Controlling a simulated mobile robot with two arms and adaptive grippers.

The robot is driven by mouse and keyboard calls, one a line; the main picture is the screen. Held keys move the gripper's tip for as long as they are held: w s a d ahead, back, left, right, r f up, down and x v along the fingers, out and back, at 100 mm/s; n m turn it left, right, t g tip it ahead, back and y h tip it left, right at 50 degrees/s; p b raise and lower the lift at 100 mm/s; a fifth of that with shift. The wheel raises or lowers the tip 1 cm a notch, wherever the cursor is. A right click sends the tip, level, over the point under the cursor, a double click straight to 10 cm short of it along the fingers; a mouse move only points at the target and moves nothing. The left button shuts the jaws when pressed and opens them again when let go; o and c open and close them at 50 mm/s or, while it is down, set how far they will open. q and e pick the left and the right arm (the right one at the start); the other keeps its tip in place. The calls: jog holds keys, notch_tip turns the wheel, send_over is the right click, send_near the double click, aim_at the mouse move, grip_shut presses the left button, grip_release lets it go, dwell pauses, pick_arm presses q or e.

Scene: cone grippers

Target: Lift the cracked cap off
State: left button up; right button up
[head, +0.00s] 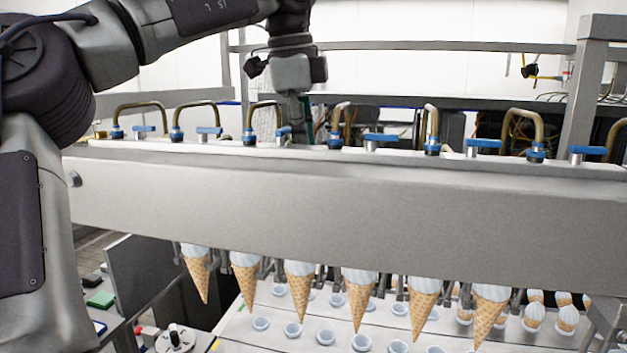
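Several waffle cones hang point down in a row under the long metal beam (340,195), each with a pale bluish-white top, such as the middle cone (358,305) and the leftmost cone (197,278). I cannot make out a crack on any of the tops, so I cannot tell which cap is cracked. My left arm reaches over from the left, and my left gripper (303,106) points down behind the beam's top edge. Its fingertips are hidden or too small to tell whether they are open. My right gripper is not in view.
Bent hoses and blue valve handles (381,138) line the beam's top. Below, a white tray (245,335) has rows of round holders; more cones (567,318) stand at the right. A side table with a green block (100,299) is at lower left.

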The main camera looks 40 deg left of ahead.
pick_arm(q)
jog(key=shift+w+f, duration=0.2)
jog(key=shift+f, duration=0.1)
jog(key=f, duration=0.1)
jog(key=f+p, duration=0.1)
jog(key=w+f+p, duration=0.1)
jog(key=f, duration=0.1)
jog(key=shift+d, duration=0.3)
jog(key=shift+w+a+f, duration=0.1)
jog(key=shift+a+f, duration=0.05)
jog(key=shift+f, duration=0.2)
jog(key=shift+r, duration=0.1)
jog(key=c, duration=0.5)
